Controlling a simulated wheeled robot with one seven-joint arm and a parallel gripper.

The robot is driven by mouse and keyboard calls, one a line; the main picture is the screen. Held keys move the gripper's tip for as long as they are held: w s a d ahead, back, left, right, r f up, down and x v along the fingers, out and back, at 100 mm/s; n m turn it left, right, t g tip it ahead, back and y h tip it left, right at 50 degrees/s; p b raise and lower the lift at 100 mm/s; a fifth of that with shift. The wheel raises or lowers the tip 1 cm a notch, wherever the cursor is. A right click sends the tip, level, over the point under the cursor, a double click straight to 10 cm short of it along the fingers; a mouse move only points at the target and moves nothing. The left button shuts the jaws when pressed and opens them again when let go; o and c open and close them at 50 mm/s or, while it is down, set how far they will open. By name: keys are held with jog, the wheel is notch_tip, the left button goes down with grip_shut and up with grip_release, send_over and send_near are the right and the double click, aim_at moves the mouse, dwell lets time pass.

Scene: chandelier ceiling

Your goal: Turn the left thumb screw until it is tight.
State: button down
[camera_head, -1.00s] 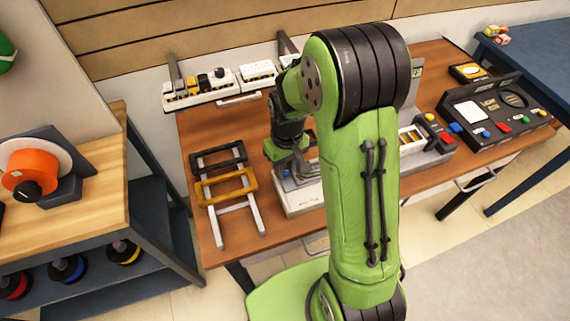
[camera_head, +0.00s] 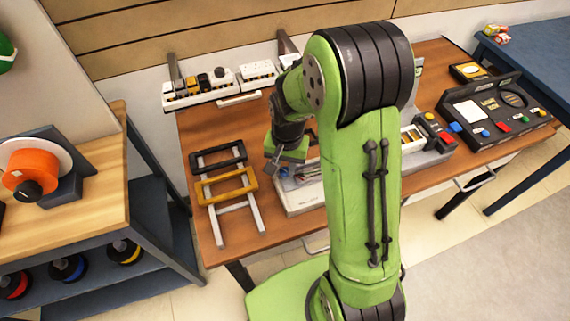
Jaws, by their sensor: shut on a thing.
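My gripper (camera_head: 274,167) points down at the left end of a light grey device (camera_head: 305,204) on the wooden bench. Its green body sits just above the device and its small fingers are closed. The left thumb screw cannot be made out; it appears to be hidden between the fingers. My own large green arm covers the middle of the device, so any right-hand screw is hidden too. How tight the screw is does not show.
On the bench (camera_head: 218,130), a black frame (camera_head: 219,157) and a yellow frame (camera_head: 228,188) on a rack stand left of the device. A white rail unit (camera_head: 203,91) is behind. A control box (camera_head: 490,110) is at right. A shelf unit (camera_head: 95,190) stands at far left.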

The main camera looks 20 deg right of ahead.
aim_at(287, 170)
jog(key=shift+m, duration=0.3)
jog(key=c, duration=0.9)
grip_release()
jog(key=shift+o, duration=0.2)
jog(key=shift+r, duration=0.15)
notch_tip(287, 170, up, 16)
jog(key=p, duration=0.4)
jog(key=shift+s+d+f, duration=0.15)
jog(key=shift+d+f, duration=0.1)
